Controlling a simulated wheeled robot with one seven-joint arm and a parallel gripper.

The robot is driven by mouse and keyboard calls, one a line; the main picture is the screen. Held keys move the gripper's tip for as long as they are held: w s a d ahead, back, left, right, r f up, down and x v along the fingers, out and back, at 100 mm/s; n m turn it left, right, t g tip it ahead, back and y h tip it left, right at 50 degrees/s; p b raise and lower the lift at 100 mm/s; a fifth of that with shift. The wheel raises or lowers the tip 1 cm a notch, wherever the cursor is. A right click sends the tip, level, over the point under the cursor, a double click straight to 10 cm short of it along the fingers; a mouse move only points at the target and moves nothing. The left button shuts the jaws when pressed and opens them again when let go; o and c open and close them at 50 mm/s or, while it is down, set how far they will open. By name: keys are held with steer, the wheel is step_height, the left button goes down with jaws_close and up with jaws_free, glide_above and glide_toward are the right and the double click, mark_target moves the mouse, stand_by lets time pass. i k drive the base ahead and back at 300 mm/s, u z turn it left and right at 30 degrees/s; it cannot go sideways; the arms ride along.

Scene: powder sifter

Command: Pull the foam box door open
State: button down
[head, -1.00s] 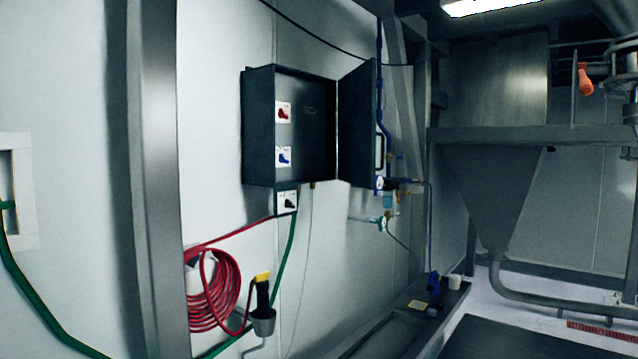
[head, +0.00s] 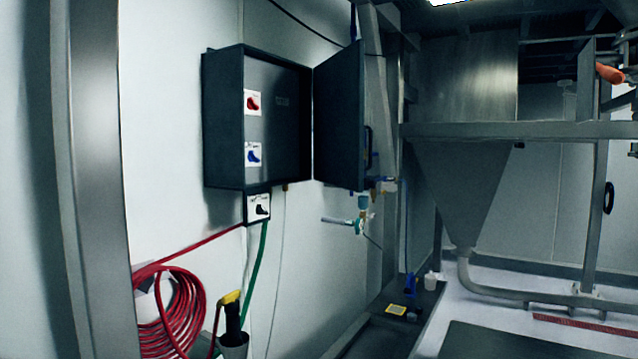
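A dark grey wall box (head: 280,125), which looks like the foam box, hangs on the white wall left of centre. Its door (head: 340,115) is hinged on the right side and stands wide open, swung out to the right. A dark handle (head: 367,150) shows at the door's far edge. Inside the box are a red switch label (head: 252,102) and a blue switch label (head: 253,154). A third switch (head: 257,208) sits just under the box. My gripper is not in view.
A red hose coil (head: 172,312) hangs at lower left, beside a yellow-topped nozzle in a grey holder (head: 233,342). A steel post (head: 95,180) stands at left. A steel hopper frame (head: 520,130) fills the right. Small items lie on a low ledge (head: 385,330).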

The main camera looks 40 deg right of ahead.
mark_target(339, 81)
steer(key=z, duration=0.35)
steer(key=i, duration=0.65)
steer(key=z, duration=0.65)
